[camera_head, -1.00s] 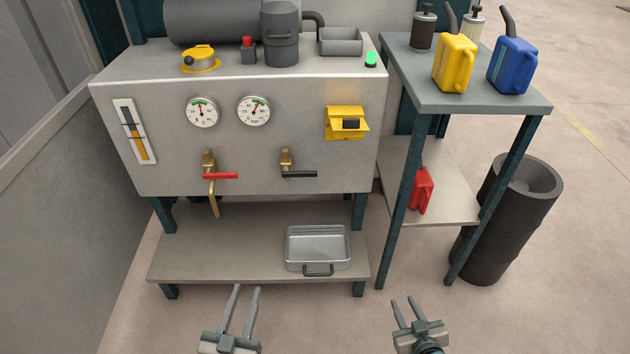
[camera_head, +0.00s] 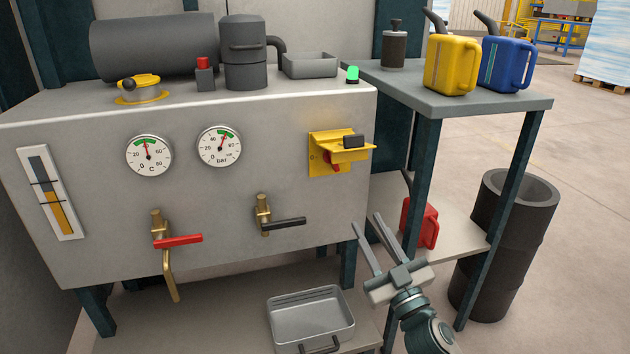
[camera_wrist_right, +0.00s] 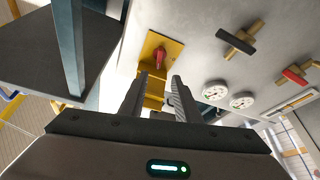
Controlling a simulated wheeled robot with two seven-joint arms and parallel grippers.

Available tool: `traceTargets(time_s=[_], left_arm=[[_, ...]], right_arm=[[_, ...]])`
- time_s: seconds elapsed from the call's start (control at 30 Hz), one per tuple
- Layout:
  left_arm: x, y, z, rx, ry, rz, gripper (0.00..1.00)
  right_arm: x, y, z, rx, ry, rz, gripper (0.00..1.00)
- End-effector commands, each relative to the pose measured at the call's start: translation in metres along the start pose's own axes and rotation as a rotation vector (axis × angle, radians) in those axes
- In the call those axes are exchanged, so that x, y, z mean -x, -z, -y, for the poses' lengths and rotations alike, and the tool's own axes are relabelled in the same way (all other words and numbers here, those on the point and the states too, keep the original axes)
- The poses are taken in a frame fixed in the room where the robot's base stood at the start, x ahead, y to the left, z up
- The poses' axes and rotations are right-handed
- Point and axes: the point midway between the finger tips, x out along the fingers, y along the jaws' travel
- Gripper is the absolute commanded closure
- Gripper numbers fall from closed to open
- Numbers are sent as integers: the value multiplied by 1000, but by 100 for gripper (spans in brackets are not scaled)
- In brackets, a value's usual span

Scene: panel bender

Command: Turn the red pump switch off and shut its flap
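The yellow switch plate (camera_head: 319,163) is on the front panel at its upper right. Its yellow flap (camera_head: 335,149) sticks outward, open, with a dark block on it. The red pump switch (camera_head: 336,168) shows partly below the flap. In the right wrist view, the red switch (camera_wrist_right: 160,57) is seen on its yellow plate, beyond the fingertips. My right gripper (camera_head: 365,221) is open and empty, below and slightly right of the switch, apart from it. Its fingers (camera_wrist_right: 158,91) are spread in the right wrist view. My left gripper is out of view.
A red-handled valve (camera_head: 178,241) and a black-handled valve (camera_head: 283,224) stick out from the panel left of my right gripper. A green lamp (camera_head: 352,75) glows on top. A side table (camera_head: 440,99) with cans stands at right. A metal tray (camera_head: 312,315) sits below.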

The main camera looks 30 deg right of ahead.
Motion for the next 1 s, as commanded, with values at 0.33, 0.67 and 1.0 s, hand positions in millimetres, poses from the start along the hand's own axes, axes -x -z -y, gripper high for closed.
traceTargets(time_s=[0.33,0.67,1.0], left_arm=[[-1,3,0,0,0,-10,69],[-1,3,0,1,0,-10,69],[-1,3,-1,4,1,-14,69]], right_arm=[[0,3,-1,2,-2,-6,70],[-15,3,-1,3,0,-8,70],[-64,3,-1,4,-1,-8,70]])
